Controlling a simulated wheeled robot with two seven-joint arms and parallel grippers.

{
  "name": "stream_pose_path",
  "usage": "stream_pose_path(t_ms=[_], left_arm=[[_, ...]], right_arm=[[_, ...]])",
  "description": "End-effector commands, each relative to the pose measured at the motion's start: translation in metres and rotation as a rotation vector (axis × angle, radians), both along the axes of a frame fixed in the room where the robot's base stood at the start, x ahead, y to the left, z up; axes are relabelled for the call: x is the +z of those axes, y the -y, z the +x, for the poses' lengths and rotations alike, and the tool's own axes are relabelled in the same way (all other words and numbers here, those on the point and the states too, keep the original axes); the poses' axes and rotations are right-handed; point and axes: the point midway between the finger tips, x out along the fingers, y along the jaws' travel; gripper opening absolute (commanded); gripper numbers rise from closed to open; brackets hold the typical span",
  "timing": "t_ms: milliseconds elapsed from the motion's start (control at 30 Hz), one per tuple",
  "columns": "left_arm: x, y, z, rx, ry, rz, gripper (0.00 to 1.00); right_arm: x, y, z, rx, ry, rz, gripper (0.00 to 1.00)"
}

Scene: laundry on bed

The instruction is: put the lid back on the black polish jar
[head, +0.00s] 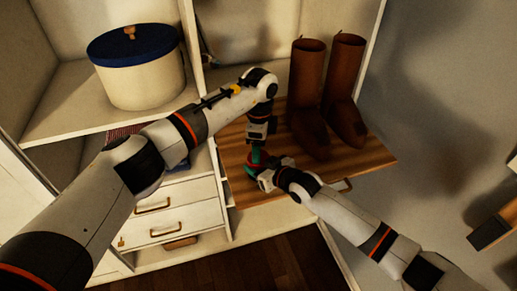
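A small dark item with green and reddish parts (254,160) is between my two grippers, over the wooden board. It is too small and too covered to tell jar from lid, or to see whether they touch. My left gripper (257,147) points down just above it. My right gripper (259,174) reaches it from the lower right. Both grippers are right at the item, but their fingers are largely hidden, so I cannot tell whether either is shut on it.
Tall brown boots (308,92) stand on the wooden board (368,158), close to the right of my grippers. A round cream box with a blue lid (142,80) sits on the left shelf. Drawers (177,208) are below. The board's right end is clear.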

Motion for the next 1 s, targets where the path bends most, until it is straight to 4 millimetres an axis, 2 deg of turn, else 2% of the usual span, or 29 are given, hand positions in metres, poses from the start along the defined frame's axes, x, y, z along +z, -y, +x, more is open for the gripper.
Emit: stream_pose_path(t_ms=[67, 300, 400, 867, 1000], left_arm=[[0.0, 0.0, 0.0, 0.0, 0.001, -0.001, 0.65], [0.001, 0.0, 0.001, 0.0, 0.003, -0.001, 0.28], [0.001, 0.0, 0.001, 0.0, 0.003, -0.001, 0.15], [0.002, 0.0, 0.001, 0.0, 0.004, -0.002, 0.15], [0.011, 0.0, 0.001, 0.0, 0.006, -0.002, 0.15]], right_arm=[[0.0, 0.0, 0.0, 0.0, 0.001, -0.001, 0.11], [0.0, 0.0, 0.0, 0.0, 0.0, -0.001, 0.11], [0.0, 0.0, 0.0, 0.0, 0.0, -0.001, 0.11], [-0.001, 0.0, -0.001, 0.0, 0.0, -0.001, 0.11], [0.0, 0.0, 0.0, 0.0, 0.0, -0.001, 0.11]])
